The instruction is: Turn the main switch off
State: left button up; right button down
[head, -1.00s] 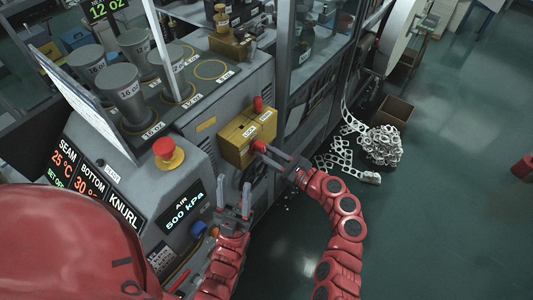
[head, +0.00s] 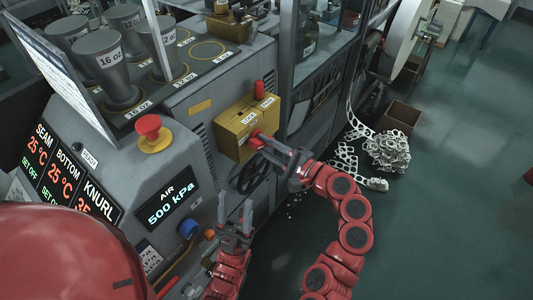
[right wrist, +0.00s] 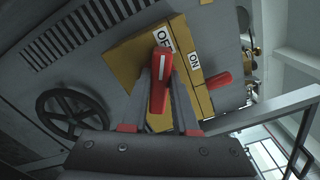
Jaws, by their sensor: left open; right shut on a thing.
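The main switch is a yellow box (head: 236,138) on the machine's side. My right gripper (right wrist: 168,100) is shut on the red lever, one finger on each side. In the head view the right gripper (head: 266,146) is at the box's lower front. My left gripper (head: 235,206) is open and empty, below and left of the box, touching nothing visible.
A second red handle (head: 259,89) sticks up at the box's right end. A black handwheel (head: 253,177) is just below the box. A red emergency button (head: 149,127) and the air display (head: 168,201) are to the left. Open floor (head: 450,200) lies to the right.

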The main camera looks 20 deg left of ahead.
jog(key=shift+s+f+n+b, duration=0.1)
jog(key=shift+f+n+b, duration=0.1)
jog(key=shift+n+b, duration=1.5)
jog(key=shift+f+n+b, duration=0.15)
jog(key=shift+n+b, duration=1.25)
jog(key=shift+b, duration=0.45)
jog(key=c, duration=0.7)
grip_release()
